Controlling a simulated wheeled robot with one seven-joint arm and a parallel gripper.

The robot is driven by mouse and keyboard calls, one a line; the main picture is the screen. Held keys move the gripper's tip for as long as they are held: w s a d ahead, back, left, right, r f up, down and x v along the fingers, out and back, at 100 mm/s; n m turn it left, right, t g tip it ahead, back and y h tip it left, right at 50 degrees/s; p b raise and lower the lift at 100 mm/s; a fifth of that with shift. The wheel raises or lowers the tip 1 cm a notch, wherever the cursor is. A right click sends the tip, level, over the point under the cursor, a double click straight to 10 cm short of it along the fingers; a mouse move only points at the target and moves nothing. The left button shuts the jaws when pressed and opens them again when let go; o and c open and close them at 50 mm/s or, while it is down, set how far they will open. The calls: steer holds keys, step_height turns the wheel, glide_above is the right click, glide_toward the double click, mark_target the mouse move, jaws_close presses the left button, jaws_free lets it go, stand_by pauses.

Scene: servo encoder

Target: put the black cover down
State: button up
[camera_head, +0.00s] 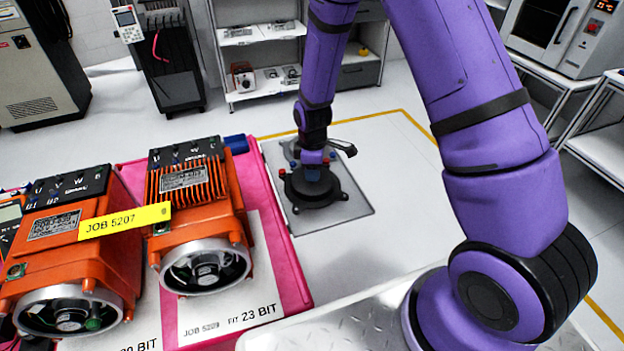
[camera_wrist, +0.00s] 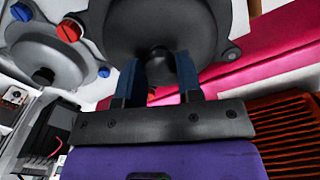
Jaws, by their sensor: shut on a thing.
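My gripper (camera_head: 313,173) points down over the grey mat, to the right of the orange motors. Its blue fingers (camera_wrist: 160,78) are shut on the middle of the black cover (camera_head: 324,194). The cover is round and dark with small ears at its rim, and fills the top middle of the wrist view (camera_wrist: 118,30). In the head view it appears over the grey mat (camera_head: 354,213). Whether it touches the mat is hard to tell.
A grey round part (camera_wrist: 40,55) with red and blue caps lies beside the cover. Orange motors (camera_head: 200,205) and (camera_head: 80,250) stand on the pink mat (camera_head: 292,275) at left. A yellow JOB 5207 tag (camera_head: 125,221) crosses them. The white surface right of the grey mat is clear.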

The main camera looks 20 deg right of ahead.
steer(key=shift+f, duration=2.3)
steer(key=o, duration=0.9)
